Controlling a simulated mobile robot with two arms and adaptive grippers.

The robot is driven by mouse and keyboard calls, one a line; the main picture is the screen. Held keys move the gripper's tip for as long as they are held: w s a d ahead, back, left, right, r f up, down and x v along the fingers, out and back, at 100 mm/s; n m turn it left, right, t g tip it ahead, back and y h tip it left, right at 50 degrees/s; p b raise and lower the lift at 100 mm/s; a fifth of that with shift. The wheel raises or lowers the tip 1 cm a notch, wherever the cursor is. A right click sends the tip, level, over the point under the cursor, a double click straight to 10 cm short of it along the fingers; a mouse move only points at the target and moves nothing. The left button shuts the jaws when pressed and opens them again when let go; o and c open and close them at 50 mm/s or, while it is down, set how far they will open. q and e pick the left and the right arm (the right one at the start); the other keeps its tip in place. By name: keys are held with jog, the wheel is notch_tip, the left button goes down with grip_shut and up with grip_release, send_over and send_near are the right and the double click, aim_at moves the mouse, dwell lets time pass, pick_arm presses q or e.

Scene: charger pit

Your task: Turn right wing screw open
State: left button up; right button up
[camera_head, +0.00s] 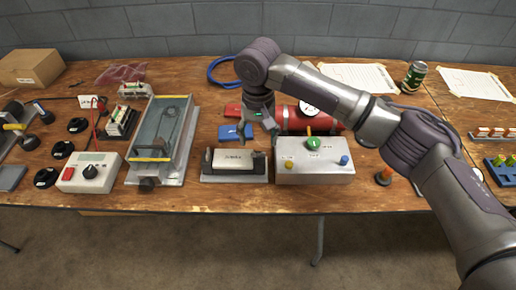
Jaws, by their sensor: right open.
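My right gripper (259,138) hangs down over the back right corner of a small block-shaped fixture (234,162) with a pale label on its front and dark ends. The gripper is open, with its fingers apart and nothing seen between them. The right wing screw is too small or hidden to pick out; the gripper covers the area at the fixture's right end. I cannot tell whether a finger touches the fixture. My left gripper is not in view.
A grey box (315,174) with coloured knobs stands close to the right of the fixture. A red cylinder (326,121) with a gauge lies behind it. A clear-topped case (163,138) stands to the left. Bare wood (235,195) lies in front.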

aim_at(258, 153)
notch_tip(258, 153, down, 5)
jog(key=shift+r, duration=0.1)
jog(key=shift+f, duration=0.25)
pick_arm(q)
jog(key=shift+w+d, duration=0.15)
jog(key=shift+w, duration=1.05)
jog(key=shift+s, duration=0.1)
